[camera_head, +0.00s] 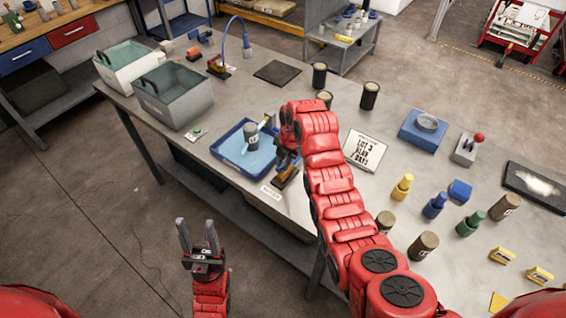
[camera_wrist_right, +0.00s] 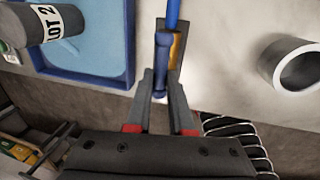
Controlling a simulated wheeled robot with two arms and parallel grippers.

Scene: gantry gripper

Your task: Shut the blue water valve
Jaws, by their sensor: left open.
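The blue valve lever (camera_wrist_right: 161,65) shows in the right wrist view, with a thin blue rod above it and an orange-brown block (camera_wrist_right: 176,48) behind it. My right gripper (camera_wrist_right: 161,82) has one finger on each side of the lever's lower end; I cannot tell whether the fingers press on it. In the head view my right gripper (camera_head: 287,152) is over the table edge beside the blue water tray (camera_head: 226,160), and my arm partly hides the valve. My left gripper (camera_head: 197,236) is open and empty, in front of the table and away from the valve.
A grey LOT 2 cylinder (camera_head: 251,135) stands in the tray. Grey bins (camera_head: 176,98) are to the left. A second fixture with a blue hose (camera_head: 220,66) stands farther back. Bottles and cylinders stand on the right side. The floor in front of the table is clear.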

